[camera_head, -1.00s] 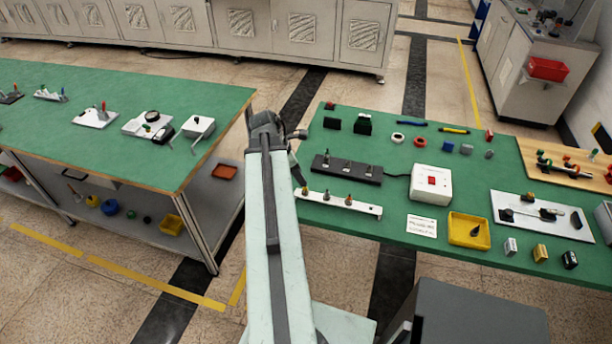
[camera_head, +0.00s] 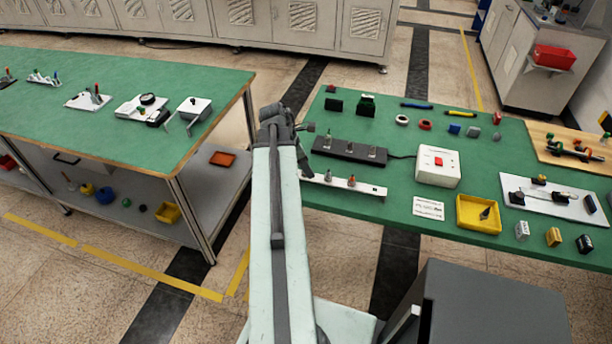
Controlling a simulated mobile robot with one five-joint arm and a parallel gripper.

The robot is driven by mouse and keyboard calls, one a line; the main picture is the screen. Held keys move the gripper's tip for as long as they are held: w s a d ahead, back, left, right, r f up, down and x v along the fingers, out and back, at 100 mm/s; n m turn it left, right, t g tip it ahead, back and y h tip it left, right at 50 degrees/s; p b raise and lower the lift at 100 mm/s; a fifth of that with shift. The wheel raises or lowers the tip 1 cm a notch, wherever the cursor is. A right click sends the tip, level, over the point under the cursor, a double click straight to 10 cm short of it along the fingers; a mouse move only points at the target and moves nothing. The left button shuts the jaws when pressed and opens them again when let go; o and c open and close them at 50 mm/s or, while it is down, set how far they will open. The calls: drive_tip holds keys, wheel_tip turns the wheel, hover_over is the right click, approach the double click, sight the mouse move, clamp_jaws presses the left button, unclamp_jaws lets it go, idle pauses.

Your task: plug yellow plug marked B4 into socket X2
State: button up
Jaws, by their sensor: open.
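A small yellow block-shaped plug (camera_head: 553,237) stands near the front right edge of the right-hand green table, between a pale one and a black one. Its marking is too small to read. A black strip (camera_head: 333,149) with several upright fittings lies at the table's left part, cabled to a white box with a red switch (camera_head: 437,170). I cannot read any socket label, so X2 cannot be told. My gripper (camera_head: 307,129) is small in view at the end of my arm, by the table's left edge, apart from the plug; it is open and empty.
A white rail with pegs (camera_head: 372,189), a yellow tray (camera_head: 463,216) holding a dark part, a label card (camera_head: 428,207) and a white plate (camera_head: 518,201) occupy the right table. Another green workbench (camera_head: 150,75) stands left. Floor shows between the tables.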

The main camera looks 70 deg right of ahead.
clamp_jaws()
drive_tip(key=shift+r, duration=0.1)
wheel_tip(320, 180, up, 10)
drive_tip(key=p, duration=1)
drive_tip(key=shift+r, duration=0.1)
